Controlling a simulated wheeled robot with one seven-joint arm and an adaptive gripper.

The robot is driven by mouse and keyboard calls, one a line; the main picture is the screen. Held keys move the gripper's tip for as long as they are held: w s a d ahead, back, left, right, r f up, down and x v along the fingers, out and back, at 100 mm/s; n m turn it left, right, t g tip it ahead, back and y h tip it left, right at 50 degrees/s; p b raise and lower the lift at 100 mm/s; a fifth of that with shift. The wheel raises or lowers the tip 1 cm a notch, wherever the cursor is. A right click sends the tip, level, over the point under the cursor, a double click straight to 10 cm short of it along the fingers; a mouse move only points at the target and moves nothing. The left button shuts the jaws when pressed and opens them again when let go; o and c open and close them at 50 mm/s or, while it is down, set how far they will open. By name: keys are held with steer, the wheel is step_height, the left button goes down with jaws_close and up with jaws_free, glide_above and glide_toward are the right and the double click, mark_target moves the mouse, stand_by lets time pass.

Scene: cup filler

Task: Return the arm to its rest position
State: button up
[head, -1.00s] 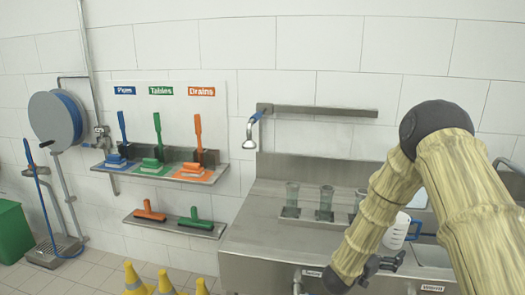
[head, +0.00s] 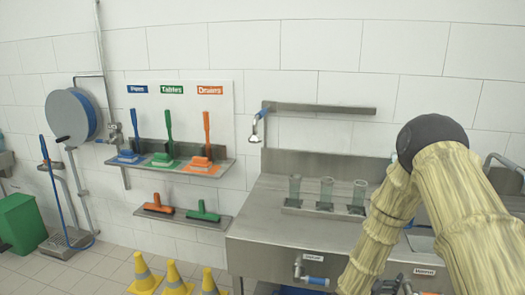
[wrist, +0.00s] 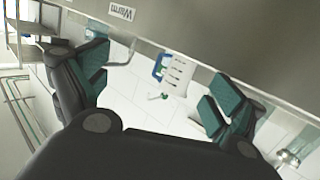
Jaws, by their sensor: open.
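My arm (head: 455,205) reaches in from the right and bends downward in front of the steel sink counter (head: 265,215). My gripper (wrist: 155,90) is open and empty in the wrist view, with its two dark, teal-padded fingers apart. The wrist view shows the counter front with an upside-down "Warm" label (wrist: 122,12) above the gripper. No object touches the fingers.
Three clear cups (head: 326,193) stand on the counter. A tap (head: 256,127) hangs left of them. Yellow cones (head: 177,279) stand on the floor at the front. Brushes (head: 162,140) and a hose reel (head: 75,115) are on the left wall. The floor at left is partly clear.

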steer(key=s+a+f+n+g+y, duration=0.25)
steer(key=s+a+f+y, duration=0.2)
steer(key=s+f, duration=0.45)
steer(key=s+a+f+n+g+y, duration=0.1)
steer(key=s+a+f+n+y, duration=0.3)
steer(key=s+f, duration=0.5)
steer(key=s+a+f+n+g+y, duration=0.1)
steer(key=s+a+f+g+y, duration=0.1)
steer(key=s, duration=1)
steer(key=s+a+f+n+g+y, duration=0.1)
steer(key=s+a+f+g, duration=0.3)
steer(key=s, duration=0.9)
steer(key=shift+s+a+f+g+y, duration=0.25)
steer(key=shift+a+g+y, duration=0.1)
steer(key=shift+a, duration=0.2)
